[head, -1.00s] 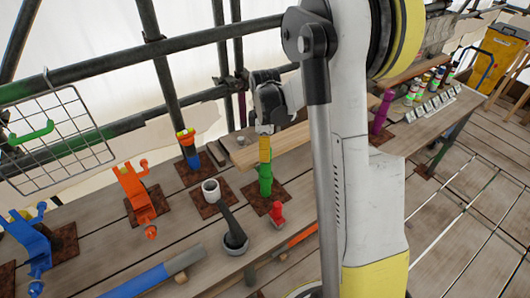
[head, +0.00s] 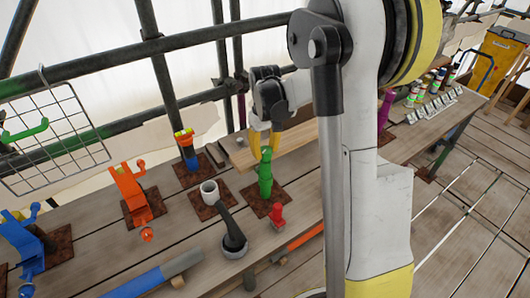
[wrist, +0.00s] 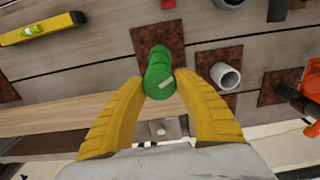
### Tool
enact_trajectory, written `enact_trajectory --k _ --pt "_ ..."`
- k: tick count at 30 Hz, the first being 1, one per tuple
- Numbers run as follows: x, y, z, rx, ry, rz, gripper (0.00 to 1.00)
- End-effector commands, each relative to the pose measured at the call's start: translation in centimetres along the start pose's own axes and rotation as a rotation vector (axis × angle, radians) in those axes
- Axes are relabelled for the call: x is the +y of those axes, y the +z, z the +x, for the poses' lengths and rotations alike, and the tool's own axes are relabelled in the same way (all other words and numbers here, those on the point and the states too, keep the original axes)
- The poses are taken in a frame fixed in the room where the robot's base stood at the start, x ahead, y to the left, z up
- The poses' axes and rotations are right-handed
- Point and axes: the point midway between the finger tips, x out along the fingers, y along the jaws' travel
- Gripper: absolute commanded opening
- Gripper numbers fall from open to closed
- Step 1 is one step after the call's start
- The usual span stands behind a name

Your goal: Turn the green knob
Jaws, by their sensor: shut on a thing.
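The green knob (head: 265,177) stands upright on a rusty square plate (head: 253,206) on the wooden bench. In the wrist view the green knob (wrist: 160,72) is seen from above, with a pale mark on its top. My gripper (head: 264,151) has come down from above, and its two yellow fingers are shut on the top of the knob, one on each side. In the wrist view my gripper (wrist: 159,80) has its fingertips against the knob's near sides. The lower part of the knob is free of the fingers.
A red fitting (head: 277,217) stands close in front of the knob. A white cup (head: 210,188) and a dark-handled part (head: 231,235) are to its left, with an orange fixture (head: 132,190) beyond. A wooden plank (head: 290,142) lies just behind. Scaffold pipes run along the back.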

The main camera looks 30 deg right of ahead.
Motion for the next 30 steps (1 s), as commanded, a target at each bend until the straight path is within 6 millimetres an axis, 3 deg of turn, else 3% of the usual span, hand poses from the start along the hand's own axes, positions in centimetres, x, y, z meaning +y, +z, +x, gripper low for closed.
enact_trajectory --k 30 --pt "0.23 0.14 0.07 0.0 0.0 0.965 0.05"
